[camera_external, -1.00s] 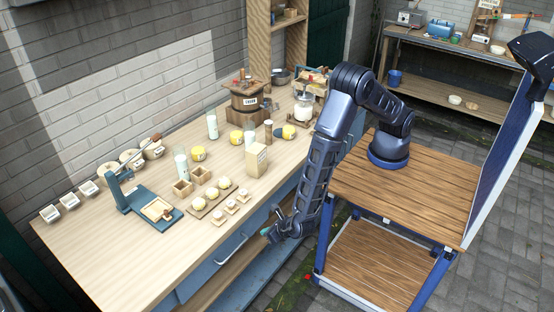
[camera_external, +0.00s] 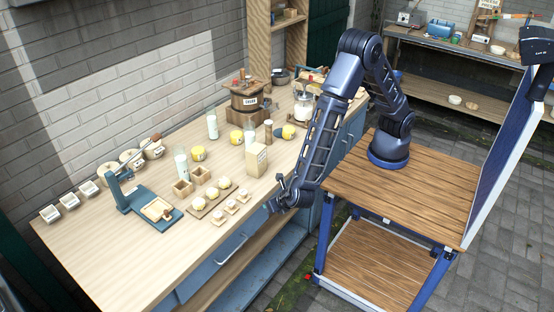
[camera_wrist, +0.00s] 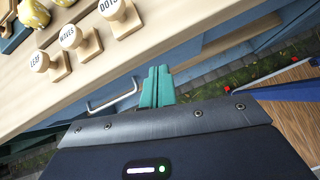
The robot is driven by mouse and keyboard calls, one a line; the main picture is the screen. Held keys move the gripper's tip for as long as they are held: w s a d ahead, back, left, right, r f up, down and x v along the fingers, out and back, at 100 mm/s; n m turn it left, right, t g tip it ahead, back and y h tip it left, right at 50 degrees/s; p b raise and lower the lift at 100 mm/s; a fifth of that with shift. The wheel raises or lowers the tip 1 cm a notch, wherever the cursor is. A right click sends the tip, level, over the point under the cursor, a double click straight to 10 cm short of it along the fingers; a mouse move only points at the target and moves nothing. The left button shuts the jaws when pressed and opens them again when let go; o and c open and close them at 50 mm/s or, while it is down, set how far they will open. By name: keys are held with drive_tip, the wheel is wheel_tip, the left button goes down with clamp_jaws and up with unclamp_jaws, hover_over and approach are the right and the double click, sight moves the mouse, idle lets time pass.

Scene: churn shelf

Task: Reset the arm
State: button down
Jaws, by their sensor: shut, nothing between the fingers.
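My arm stands on the wooden-topped cart (camera_external: 440,190) and reaches left and down towards the front edge of the workbench. My gripper (camera_external: 270,208) is near that edge, in front of the small wooden stamps. In the wrist view the teal fingers of my gripper (camera_wrist: 157,88) are together with nothing between them. They are apart from the bench, and a drawer handle (camera_wrist: 113,101) shows beside them.
The workbench (camera_external: 110,255) holds several stamps (camera_wrist: 80,40), yellow-white balls (camera_external: 199,204), a teal press (camera_external: 145,200), a cream box (camera_external: 256,160) and glasses (camera_external: 212,125). A dark panel (camera_external: 505,140) stands at the cart's right. Paved floor lies between bench and cart.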

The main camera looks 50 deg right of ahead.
drive_tip(key=w+d+r+m, duration=0.2)
drive_tip(key=w+d+r, duration=0.1)
drive_tip(key=d+r, duration=0.2)
drive_tip(key=w+d+r+m+g+h, duration=0.1)
drive_tip(key=w+d+r+m, duration=0.2)
drive_tip(key=w+d+r, duration=0.1)
drive_tip(key=w+d+r+m+g, duration=0.1)
drive_tip(key=w+d+r+m, duration=0.2)
drive_tip(key=w+d+r, duration=0.1)
drive_tip(key=shift+w+d+r+h, duration=0.1)
drive_tip(key=shift+d+r+h, duration=0.3)
drive_tip(key=shift+d+r, duration=0.55)
drive_tip(key=d+r+m+g, duration=0.1)
drive_tip(key=d+r+m, duration=0.55)
drive_tip(key=d, duration=0.75)
drive_tip(key=d+r+m+g, duration=0.2)
drive_tip(key=d+r+m, duration=0.5)
drive_tip(key=d, duration=0.7)
drive_tip(key=s+d+r+m+y, duration=0.1)
drive_tip(key=s+d+r+m, duration=0.1)
drive_tip(key=s+d+m, duration=0.3)
drive_tip(key=s+d+r+m+y, duration=0.1)
drive_tip(key=s+d+r+m, duration=0.2)
drive_tip(key=d, duration=1)
drive_tip(key=shift+s+d+r+m+t+y, duration=0.35)
drive_tip(key=shift+s+m, duration=1.3)
drive_tip(key=shift+s, duration=0.6)
drive_tip(key=shift+a, duration=0.15)
